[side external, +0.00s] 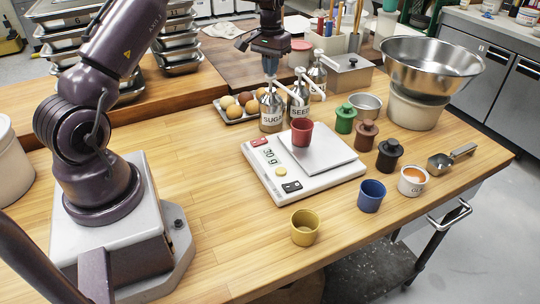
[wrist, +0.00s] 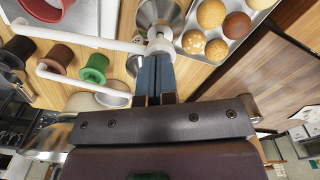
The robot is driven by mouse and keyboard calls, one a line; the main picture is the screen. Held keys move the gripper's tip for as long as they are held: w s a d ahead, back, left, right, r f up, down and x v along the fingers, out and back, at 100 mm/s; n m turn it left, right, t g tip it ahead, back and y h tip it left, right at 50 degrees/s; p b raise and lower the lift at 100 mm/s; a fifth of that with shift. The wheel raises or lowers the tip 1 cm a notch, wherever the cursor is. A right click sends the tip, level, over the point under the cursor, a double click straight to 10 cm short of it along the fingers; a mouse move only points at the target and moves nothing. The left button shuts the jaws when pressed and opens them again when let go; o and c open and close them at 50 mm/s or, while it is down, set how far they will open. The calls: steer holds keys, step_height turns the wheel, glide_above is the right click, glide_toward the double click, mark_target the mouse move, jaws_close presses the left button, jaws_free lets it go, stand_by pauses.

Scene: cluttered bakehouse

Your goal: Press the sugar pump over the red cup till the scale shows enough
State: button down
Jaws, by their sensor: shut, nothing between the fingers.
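The sugar pump (side external: 271,112) is a steel jar with a label and a white pump head, standing behind the scale. My gripper (side external: 270,73) points down right over its head, fingers shut and empty; I cannot tell whether they touch it. In the wrist view the shut fingertips (wrist: 155,62) meet the pump head (wrist: 160,44) in the picture. The pump's white spout (wrist: 90,38) reaches toward the red cup (side external: 302,132). The cup stands upright on the white scale's plate (side external: 325,158); its contents are not visible. The scale's display (side external: 270,156) seems to read 30 g.
A seed pump (side external: 298,98) and another pump (side external: 317,72) stand close right of the sugar pump. A tray of buns (side external: 228,114) is at its left. Green (side external: 345,118), brown and black lidded pots stand right of the scale. Yellow (side external: 305,228) and blue (side external: 371,195) cups stand in front.

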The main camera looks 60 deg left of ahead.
steer(key=shift+r, duration=3.45)
steer(key=shift+s+d+f, duration=0.2)
steer(key=shift+s+f, duration=0.15)
steer(key=shift+f, duration=0.2)
steer(key=shift+s+d+f, duration=0.15)
steer(key=shift+s+f, duration=0.2)
steer(key=shift+f, duration=0.15)
steer(key=s+d+r+m+t, duration=0.2)
steer(key=s+d+r, duration=0.2)
steer(key=s+d, duration=0.3)
steer(key=s+d+r+m+t, duration=0.1)
steer(key=s+d+r, duration=0.3)
steer(key=s+d, duration=0.4)
steer(key=s+d+r+m+t, duration=0.2)
steer(key=s+d, duration=0.6)
steer(key=d, duration=0.4)
step_height(320, 180, up, 2)
steer(key=shift+d+r+m+t, duration=0.15)
steer(key=shift+r+m+t, duration=0.15)
steer(key=shift+m, duration=0.2)
